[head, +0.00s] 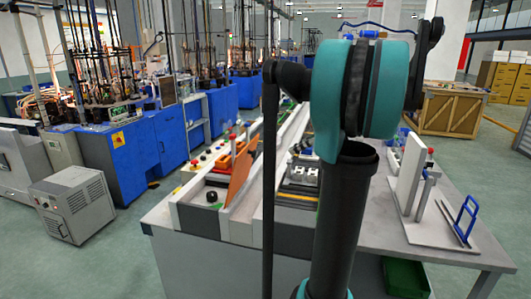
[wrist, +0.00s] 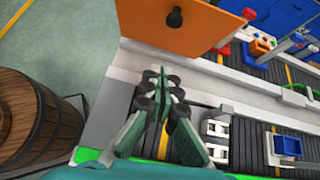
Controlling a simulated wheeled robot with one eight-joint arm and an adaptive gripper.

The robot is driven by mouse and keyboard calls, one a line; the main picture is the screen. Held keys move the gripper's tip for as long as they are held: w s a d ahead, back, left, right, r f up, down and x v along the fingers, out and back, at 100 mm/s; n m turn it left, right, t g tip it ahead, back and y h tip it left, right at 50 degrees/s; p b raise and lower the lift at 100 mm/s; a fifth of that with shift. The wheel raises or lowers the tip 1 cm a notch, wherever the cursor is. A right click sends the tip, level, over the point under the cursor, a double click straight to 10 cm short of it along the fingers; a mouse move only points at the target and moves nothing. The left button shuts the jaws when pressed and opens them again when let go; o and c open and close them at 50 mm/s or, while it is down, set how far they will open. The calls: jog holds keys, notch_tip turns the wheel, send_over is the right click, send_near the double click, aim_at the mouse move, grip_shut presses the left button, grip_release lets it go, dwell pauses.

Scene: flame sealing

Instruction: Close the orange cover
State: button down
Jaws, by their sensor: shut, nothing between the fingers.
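The orange cover (wrist: 205,22) is a flat panel with a black knob at the top of the wrist view. In the head view the orange cover (head: 239,174) stands raised and tilted over the left part of the bench machine. My gripper (wrist: 164,88) is shut and empty, above the dark track with a yellow line. In the wrist picture its fingertips are below the cover and its knob, apart from them. In the head view my own arm hides the gripper.
The white-edged machine (head: 182,216) runs along the workbench. Metal blocks (wrist: 215,132) and a blue part (wrist: 288,146) lie to the right in the wrist view. A white upright plate (head: 409,174) and a blue-handled frame (head: 465,218) stand on the bench's right. A wooden barrel (wrist: 35,115) is left.

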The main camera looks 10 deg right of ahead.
jog(key=w+a+f+m, duration=0.1)
jog(key=w+a+f, duration=0.1)
jog(key=w+a, duration=0.4)
jog(key=a, duration=0.3)
jog(key=shift+w+a+f+t, duration=0.15)
jog(key=shift+w+f+t, duration=0.15)
jog(key=shift+f, duration=0.05)
dwell(0.3)
